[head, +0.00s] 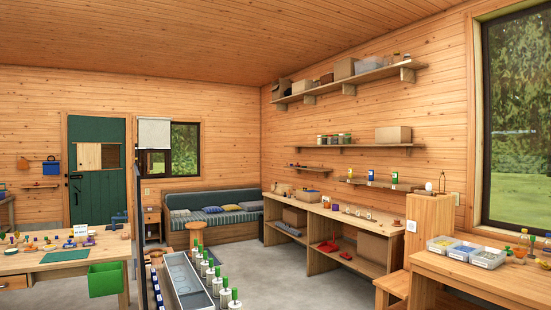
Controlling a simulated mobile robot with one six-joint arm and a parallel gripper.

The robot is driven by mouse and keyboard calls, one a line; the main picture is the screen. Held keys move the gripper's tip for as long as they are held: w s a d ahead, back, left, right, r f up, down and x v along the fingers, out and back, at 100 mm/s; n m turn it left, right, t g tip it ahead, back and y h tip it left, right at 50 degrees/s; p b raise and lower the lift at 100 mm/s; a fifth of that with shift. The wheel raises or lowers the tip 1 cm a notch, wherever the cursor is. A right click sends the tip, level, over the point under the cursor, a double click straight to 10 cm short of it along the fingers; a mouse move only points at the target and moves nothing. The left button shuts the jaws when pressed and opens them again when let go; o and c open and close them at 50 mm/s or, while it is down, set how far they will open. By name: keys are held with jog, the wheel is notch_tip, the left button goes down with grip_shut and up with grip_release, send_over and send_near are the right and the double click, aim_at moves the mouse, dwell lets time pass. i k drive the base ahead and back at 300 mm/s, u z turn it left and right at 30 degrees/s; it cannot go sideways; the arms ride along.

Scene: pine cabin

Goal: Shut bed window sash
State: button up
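The window above the bed (185,150) is on the far wall, small and dark-framed, with trees showing through the glass. A pale blind (154,133) hangs over its upper left part. A paler, narrow pane (154,162) shows below the blind at the left; it looks like the sash, but it is too small to tell how far it stands open. The bed (215,213), with a dark back cushion and striped pillows, is below and to the right of the window. My gripper is not in view, and the window is across the room from me.
A long grey trough (187,284) with a row of green-topped bottles stands close in front. A table with a green bin (104,279) is at left. A workbench (340,222) lines the right wall. Grey floor (265,275) is clear between.

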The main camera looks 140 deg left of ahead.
aim_at(166, 152)
jog(key=z, duration=0.5)
jog(key=k, duration=0.15)
jog(key=u, duration=2.3)
jog(key=k, duration=0.15)
jog(key=u, duration=2.2)
jog(key=k, duration=0.35)
jog(key=u, duration=1.55)
